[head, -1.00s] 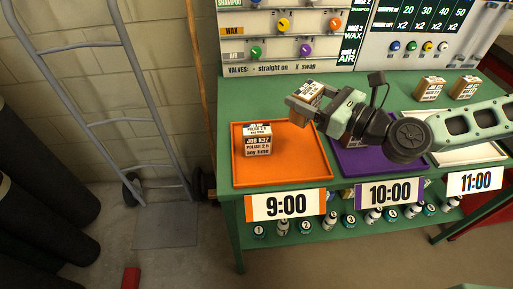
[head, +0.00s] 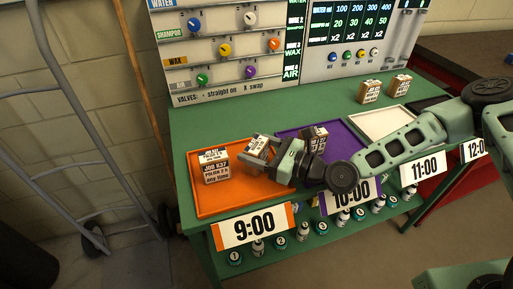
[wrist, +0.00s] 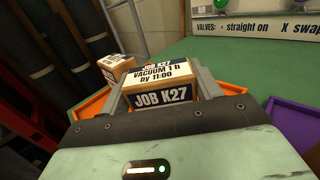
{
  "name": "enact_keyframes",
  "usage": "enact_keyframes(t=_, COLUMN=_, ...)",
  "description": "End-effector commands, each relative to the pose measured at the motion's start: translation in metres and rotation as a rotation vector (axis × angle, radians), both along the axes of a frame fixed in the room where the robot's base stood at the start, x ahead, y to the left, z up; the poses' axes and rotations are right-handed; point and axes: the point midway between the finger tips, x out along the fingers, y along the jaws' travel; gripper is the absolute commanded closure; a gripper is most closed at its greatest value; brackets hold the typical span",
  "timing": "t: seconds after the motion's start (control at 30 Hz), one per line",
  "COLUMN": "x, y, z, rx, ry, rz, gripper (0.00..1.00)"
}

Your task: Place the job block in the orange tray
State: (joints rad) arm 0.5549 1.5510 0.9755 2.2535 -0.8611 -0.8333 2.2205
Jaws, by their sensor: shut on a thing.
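My gripper (head: 264,152) is shut on a job block (wrist: 160,85), a wooden block with white labels. In the wrist view its labels read "JOB K27", "VACUUM 1 h", "by 11:00". In the head view the held block (head: 256,147) is over the right part of the orange tray (head: 228,205), beside another labelled block (head: 215,166) standing in that tray. Whether the held block touches the tray floor I cannot tell. The orange tray has the sign "9:00" (head: 252,227) at its front. The standing block also shows in the wrist view (wrist: 117,67), behind and left of the held one.
A purple tray (head: 346,155) with a labelled block (head: 319,134) lies to the right, partly hidden by my arm. A white tray (head: 381,123) is further right. Two more blocks (head: 370,92) stand at the back of the green bench (head: 230,120). The valve panel (head: 225,50) rises behind.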

Motion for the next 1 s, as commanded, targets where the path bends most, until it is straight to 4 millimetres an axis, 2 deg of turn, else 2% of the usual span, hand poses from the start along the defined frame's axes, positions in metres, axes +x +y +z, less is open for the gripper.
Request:
enact_keyframes(t=0.13, x=0.0, y=0.0, z=-0.004, rx=0.001, ry=0.0, rz=-0.001, gripper=0.62)
enact_keyframes(t=0.17, x=0.0, y=0.0, z=-0.004, rx=0.0, ry=0.0, rz=-0.001, gripper=0.34)
enact_keyframes(t=0.23, x=0.0, y=0.0, z=-0.003, rx=0.0, ry=0.0, rz=-0.001, gripper=0.15)
enact_keyframes(t=0.63, x=0.0, y=0.0, z=0.003, rx=0.0, ry=-0.001, rz=0.0, gripper=0.15)
enact_keyframes(t=1.0, x=-0.033, y=-0.064, z=-0.002, rx=0.0, ry=0.001, rz=-0.005, gripper=0.15)
